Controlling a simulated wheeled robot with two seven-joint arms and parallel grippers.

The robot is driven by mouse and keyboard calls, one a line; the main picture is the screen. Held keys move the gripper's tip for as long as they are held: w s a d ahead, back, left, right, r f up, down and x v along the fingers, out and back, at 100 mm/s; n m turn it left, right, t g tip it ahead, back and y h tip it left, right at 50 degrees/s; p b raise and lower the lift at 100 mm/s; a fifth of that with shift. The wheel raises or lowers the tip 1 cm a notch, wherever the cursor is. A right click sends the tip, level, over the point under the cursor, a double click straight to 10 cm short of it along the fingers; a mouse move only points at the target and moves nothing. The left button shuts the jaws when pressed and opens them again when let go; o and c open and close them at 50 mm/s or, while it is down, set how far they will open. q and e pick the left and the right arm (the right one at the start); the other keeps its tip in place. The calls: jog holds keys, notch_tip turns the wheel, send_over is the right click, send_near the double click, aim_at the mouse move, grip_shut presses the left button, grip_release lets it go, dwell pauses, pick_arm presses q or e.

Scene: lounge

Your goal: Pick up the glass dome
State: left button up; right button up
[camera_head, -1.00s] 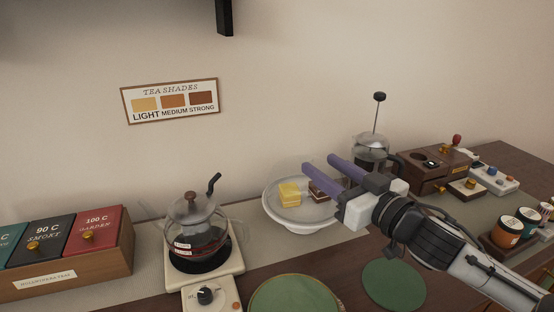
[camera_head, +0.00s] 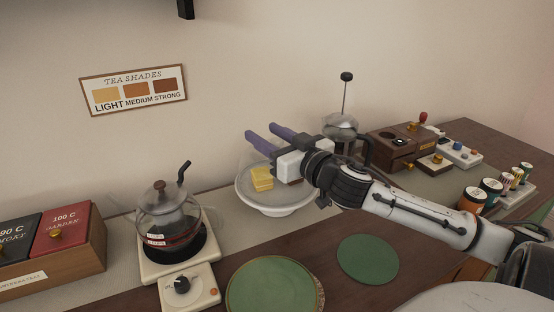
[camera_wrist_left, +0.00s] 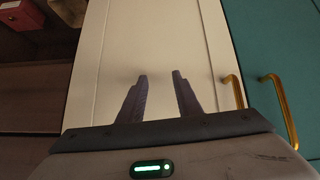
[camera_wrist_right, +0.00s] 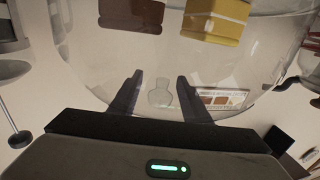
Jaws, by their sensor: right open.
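The glass dome (camera_head: 246,168) is clear and covers a white stand (camera_head: 272,209) with a yellow cake piece (camera_head: 262,178) and a brown one on it. My right gripper (camera_head: 260,131) is open and empty over the dome, hiding part of it in the head view. In the right wrist view, which looks inverted, the dome (camera_wrist_right: 90,60) fills the upper part, and its glass knob (camera_wrist_right: 160,93) appears between the two open fingers (camera_wrist_right: 160,76). Contact cannot be told. My left gripper (camera_wrist_left: 159,75) is open and empty before a cream cabinet front.
A glass teapot (camera_head: 170,215) on a warmer stands left of the dome. A press (camera_head: 342,130) with a tall plunger stands close behind it on the right. Green round mats (camera_head: 274,290) lie in front. Tea boxes (camera_head: 60,230) are at the left, jars (camera_head: 472,200) at the right.

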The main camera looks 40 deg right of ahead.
jog(key=shift+w, duration=0.15)
grip_shut()
jog(key=shift+r, duration=0.1)
